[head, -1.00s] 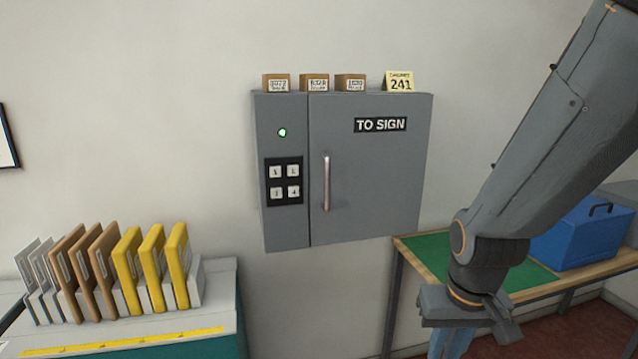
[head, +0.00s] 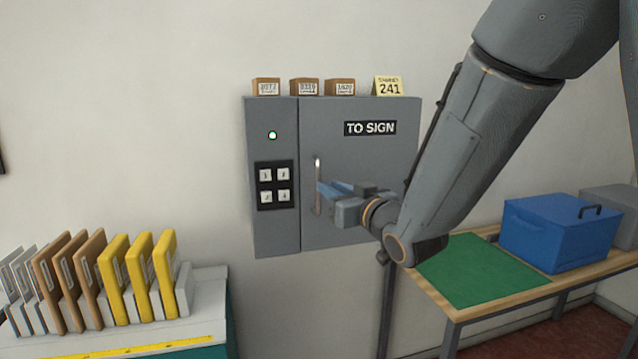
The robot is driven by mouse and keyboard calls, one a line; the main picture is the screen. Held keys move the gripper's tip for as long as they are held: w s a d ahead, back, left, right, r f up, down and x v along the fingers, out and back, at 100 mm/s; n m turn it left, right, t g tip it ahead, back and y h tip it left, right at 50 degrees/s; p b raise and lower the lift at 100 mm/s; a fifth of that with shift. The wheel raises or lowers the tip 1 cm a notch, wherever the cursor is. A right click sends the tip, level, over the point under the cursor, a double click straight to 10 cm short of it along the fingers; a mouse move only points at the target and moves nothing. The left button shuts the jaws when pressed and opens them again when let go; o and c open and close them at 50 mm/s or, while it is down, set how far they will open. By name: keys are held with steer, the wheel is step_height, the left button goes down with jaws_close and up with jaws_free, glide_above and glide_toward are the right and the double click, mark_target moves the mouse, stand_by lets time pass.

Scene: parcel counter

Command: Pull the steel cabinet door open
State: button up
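The grey steel cabinet (head: 277,228) hangs on the wall in the head view. Its door (head: 330,112), on the right part of the front and labelled "TO SIGN", looks shut. A vertical metal bar handle (head: 318,172) stands near the door's left edge. My gripper (head: 324,190) is in front of the door from the right, its blue fingers pointing left and reaching the handle in the picture. Whether the fingers are apart, around the handle or touching it cannot be told. The keypad panel (head: 275,186) left of the door has a lit green light (head: 272,135) above it.
Small brown boxes (head: 304,88) and a yellow "241" card (head: 388,86) stand on top of the cabinet. A rack of folders (head: 112,280) is at lower left. A table with a green mat (head: 480,270) and a blue box (head: 560,235) is at right.

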steer(key=p, duration=0.2)
glide_above(319, 208)
steer(key=shift+w, duration=0.3)
jaws_close()
